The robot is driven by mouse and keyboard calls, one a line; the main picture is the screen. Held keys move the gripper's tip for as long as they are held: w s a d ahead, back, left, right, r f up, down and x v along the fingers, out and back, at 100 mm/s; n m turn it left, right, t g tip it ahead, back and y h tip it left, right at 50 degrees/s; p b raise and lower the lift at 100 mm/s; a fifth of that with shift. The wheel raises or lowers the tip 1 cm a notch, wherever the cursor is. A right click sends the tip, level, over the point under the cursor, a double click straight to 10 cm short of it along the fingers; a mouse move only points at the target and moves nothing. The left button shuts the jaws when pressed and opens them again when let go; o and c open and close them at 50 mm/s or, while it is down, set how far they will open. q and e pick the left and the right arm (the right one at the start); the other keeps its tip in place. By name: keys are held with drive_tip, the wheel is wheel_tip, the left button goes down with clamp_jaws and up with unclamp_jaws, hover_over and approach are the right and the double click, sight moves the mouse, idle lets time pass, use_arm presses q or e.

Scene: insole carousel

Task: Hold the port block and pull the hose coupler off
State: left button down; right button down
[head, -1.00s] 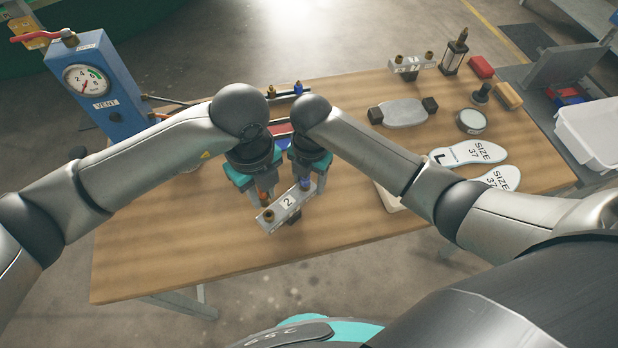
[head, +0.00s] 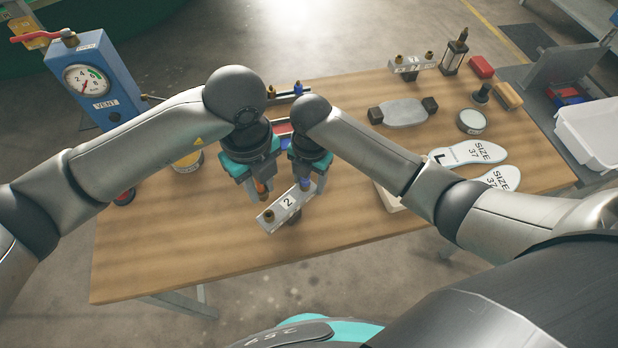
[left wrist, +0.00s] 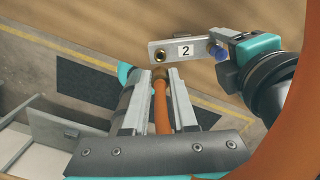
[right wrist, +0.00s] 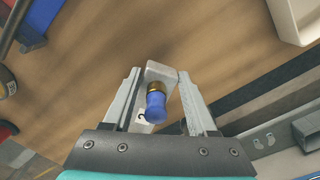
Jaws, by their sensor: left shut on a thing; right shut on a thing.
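The port block (head: 284,210) is a grey bar marked 2, held above the table's near part. It has a bare brass port (head: 268,215) at its left end and a blue fitting (right wrist: 156,103) at the other. My right gripper (head: 306,186) is shut on the block near the blue fitting. My left gripper (head: 262,194) is shut on the hose coupler (left wrist: 160,74), a brass end on an orange hose (left wrist: 163,110). In the left wrist view the coupler's end appears apart from the open brass port.
A blue gauge box (head: 100,85) marked VENT stands at the left. The table's near part (head: 180,255) is clear.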

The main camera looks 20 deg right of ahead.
use_arm(q)
drive_tip(key=shift+r, duration=2.55)
use_arm(e)
drive_tip(key=shift+c, duration=0.6)
unclamp_jaws()
wheel_tip(320, 180, up, 12)
drive_tip(key=shift+s+d, duration=0.1)
